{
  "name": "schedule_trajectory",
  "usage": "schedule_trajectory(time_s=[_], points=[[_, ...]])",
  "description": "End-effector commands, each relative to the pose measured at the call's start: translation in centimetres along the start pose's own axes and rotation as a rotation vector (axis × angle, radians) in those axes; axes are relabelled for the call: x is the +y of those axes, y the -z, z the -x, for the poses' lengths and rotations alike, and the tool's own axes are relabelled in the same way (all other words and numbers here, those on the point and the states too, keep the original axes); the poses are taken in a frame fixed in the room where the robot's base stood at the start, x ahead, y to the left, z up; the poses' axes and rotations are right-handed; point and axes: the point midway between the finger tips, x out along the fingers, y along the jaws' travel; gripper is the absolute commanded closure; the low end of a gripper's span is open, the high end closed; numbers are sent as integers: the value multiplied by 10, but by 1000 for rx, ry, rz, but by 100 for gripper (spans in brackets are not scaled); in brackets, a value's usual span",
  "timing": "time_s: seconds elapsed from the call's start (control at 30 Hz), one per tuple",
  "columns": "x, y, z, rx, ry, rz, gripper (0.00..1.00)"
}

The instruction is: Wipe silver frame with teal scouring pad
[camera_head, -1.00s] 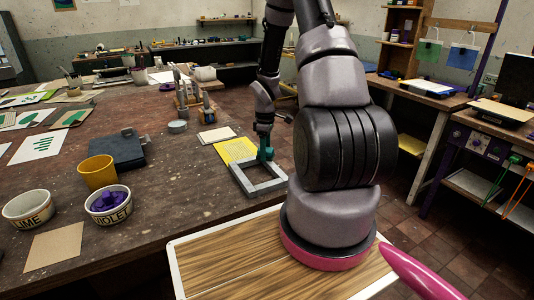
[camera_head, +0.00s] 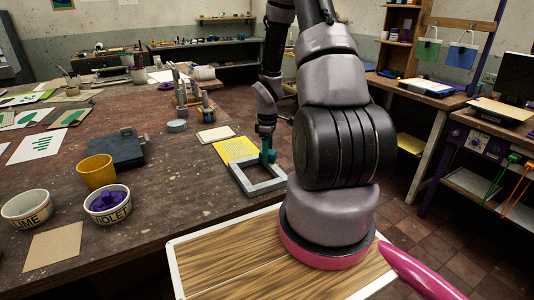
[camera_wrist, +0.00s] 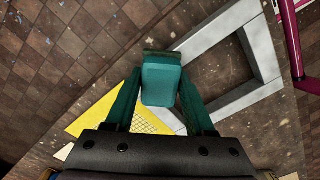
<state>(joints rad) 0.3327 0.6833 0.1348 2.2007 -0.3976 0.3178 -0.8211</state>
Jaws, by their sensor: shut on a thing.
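The silver frame (camera_head: 264,188) lies flat on the worktable near its right edge, an open rectangle of grey bars. It also shows in the wrist view (camera_wrist: 264,54), where my fingers and the pad hide its left part. My gripper (camera_wrist: 160,86) has teal fingers shut on the teal scouring pad (camera_wrist: 162,80), a small block with a dark olive end. In the head view my gripper (camera_head: 268,156) is at the frame's far right corner, pointing down. The pad is hard to separate from the fingers there. I cannot tell whether it touches the frame.
A yellow mesh sheet (camera_head: 236,150) lies just behind the frame. Left are a dark clipboard-like block (camera_head: 115,150), a yellow cup (camera_head: 97,171) and bowls marked LIME (camera_head: 27,209) and VIOLET (camera_head: 108,204). The table's right edge is close to the frame. Bare tabletop lies left of the frame.

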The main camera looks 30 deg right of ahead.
Motion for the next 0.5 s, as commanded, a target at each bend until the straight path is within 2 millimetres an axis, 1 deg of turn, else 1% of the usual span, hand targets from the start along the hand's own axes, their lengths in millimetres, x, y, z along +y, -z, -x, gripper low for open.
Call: schedule_trajectory(time_s=[0.07, 0.17, 0.5], points=[[0, 0, 2, 0, 0, -1, 100], [1, 0, 11, 2, -2, -1, 100], [1, 0, 44, 1, -1, -1, 100]])
